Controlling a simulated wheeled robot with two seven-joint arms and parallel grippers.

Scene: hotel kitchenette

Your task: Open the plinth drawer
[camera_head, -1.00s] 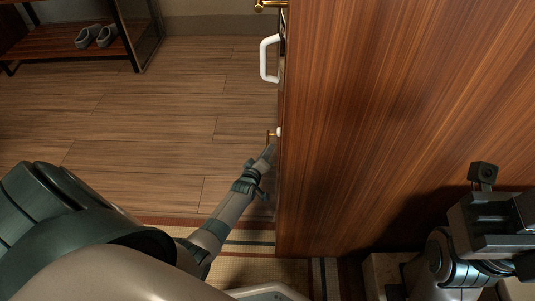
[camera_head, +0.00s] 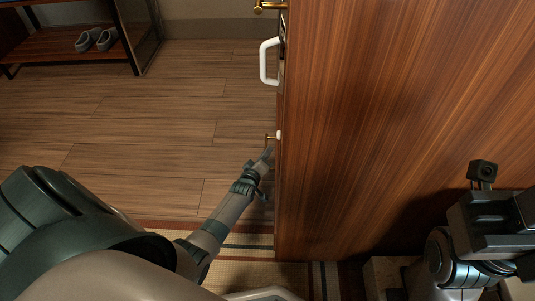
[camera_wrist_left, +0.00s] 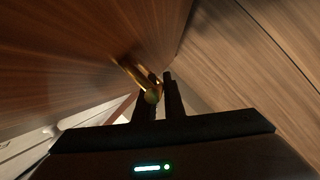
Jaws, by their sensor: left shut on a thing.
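The plinth drawer's brass handle (camera_head: 269,136) shows low on the cabinet's left face, seen nearly edge-on in the head view. My left gripper (camera_head: 268,153) reaches down to it. In the left wrist view, the two dark fingers of my left gripper (camera_wrist_left: 160,100) are shut on the brass handle (camera_wrist_left: 130,74). The drawer front is mostly hidden by the viewing angle, so I cannot tell how far it stands out. Part of my right arm shows at the lower right of the head view, but its fingertips cannot be made out.
The tall wooden cabinet side (camera_head: 400,110) fills the right of the head view. A white handle (camera_head: 264,62) and a brass handle (camera_head: 268,6) stick out above. The wood floor (camera_head: 150,110) to the left is clear. A rack (camera_head: 70,42) with grey slippers (camera_head: 97,39) stands far left.

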